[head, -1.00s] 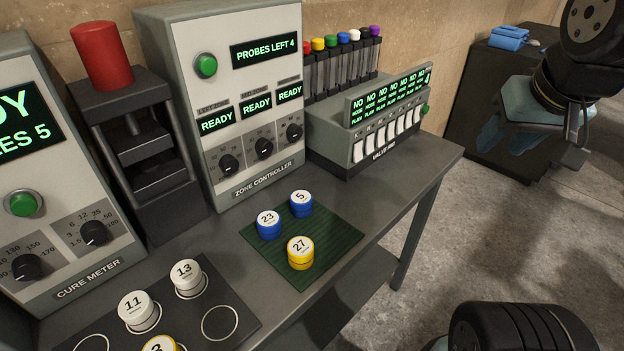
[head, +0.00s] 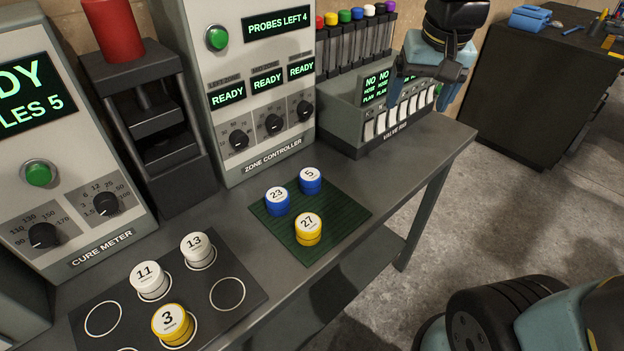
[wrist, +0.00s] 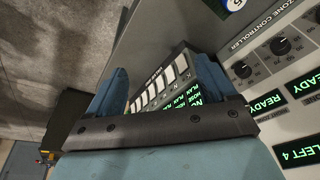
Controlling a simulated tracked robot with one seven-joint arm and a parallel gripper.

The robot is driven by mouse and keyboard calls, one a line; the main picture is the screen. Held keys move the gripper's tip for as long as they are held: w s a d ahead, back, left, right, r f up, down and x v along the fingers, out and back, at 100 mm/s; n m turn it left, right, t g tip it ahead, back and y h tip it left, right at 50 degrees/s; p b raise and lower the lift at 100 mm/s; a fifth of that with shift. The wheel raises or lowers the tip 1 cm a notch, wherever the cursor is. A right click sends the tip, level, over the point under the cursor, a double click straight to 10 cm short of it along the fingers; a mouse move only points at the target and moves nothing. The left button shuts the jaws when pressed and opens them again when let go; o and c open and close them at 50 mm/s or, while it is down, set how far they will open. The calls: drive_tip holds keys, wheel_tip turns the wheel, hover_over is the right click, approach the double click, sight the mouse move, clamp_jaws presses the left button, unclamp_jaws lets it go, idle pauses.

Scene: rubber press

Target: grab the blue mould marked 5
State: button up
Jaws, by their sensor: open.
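The blue mould marked 5 (head: 310,182) stands upright on the green mat (head: 327,243) at its far corner, with a white top. It also shows, cut off, at the top edge of the wrist view (wrist: 233,4). The blue mould marked 23 (head: 277,202) stands close to its left, and the yellow mould marked 27 (head: 308,230) in front of it. My gripper (head: 404,104) is open and empty, above and in front of the valve box, to the right of mould 5 and higher. Its fingers show in the wrist view (wrist: 118,90).
The zone controller (head: 235,95) stands behind the mat, and the valve box (head: 350,128) behind it to the right. A dark plate (head: 245,268) at front left bears moulds 11, 13 and yellow 3. The bench's right end (head: 425,155) is clear.

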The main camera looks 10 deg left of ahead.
drive_tip(key=w+a+f+g, duration=0.2)
drive_tip(key=w+a+f, duration=0.15)
drive_tip(key=a, duration=0.55)
drive_tip(key=n+g, duration=0.1)
hover_over(310, 174)
wheel_tip(310, 174, down, 6)
drive_tip(key=shift+h, duration=0.3)
wheel_tip(310, 174, down, 13)
drive_tip(key=shift+f, duration=0.2)
drive_tip(key=c, duration=1.3)
drive_tip(key=shift+r, duration=0.1)
